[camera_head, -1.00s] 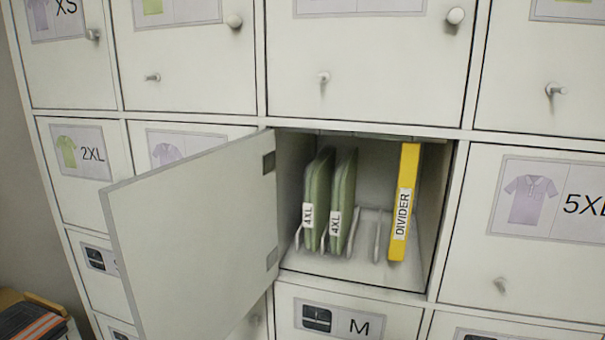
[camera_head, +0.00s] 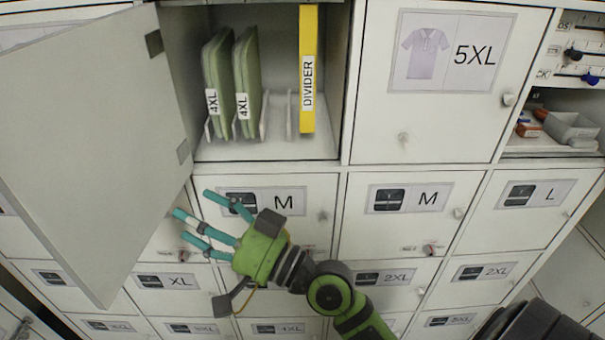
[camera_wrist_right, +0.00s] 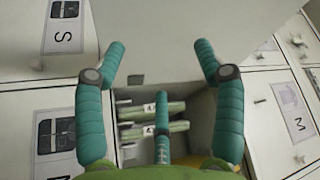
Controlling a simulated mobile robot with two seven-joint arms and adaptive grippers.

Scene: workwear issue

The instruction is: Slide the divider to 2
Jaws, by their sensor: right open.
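The yellow divider (camera_head: 307,70), labelled DIVIDER, stands upright at the right side of the open compartment (camera_head: 325,145). Two green 4XL packs (camera_head: 217,85) (camera_head: 246,80) stand upright to its left, between low white rack prongs. An empty gap lies between the packs and the divider. My right gripper (camera_head: 207,217) is open and empty, in front of the M and XL doors below the compartment. In the right wrist view its teal fingers (camera_wrist_right: 165,100) are spread, with the green packs (camera_wrist_right: 152,120) showing beyond them. A bit of yellow shows low there, partly hidden. My left gripper is not in view.
The compartment's door (camera_head: 90,150) is swung open to the left, reaching out towards me near my right gripper. Closed doors surround the compartment, including the 5XL door (camera_head: 440,90). An open shelf with a small grey bin (camera_head: 570,127) is at the far right.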

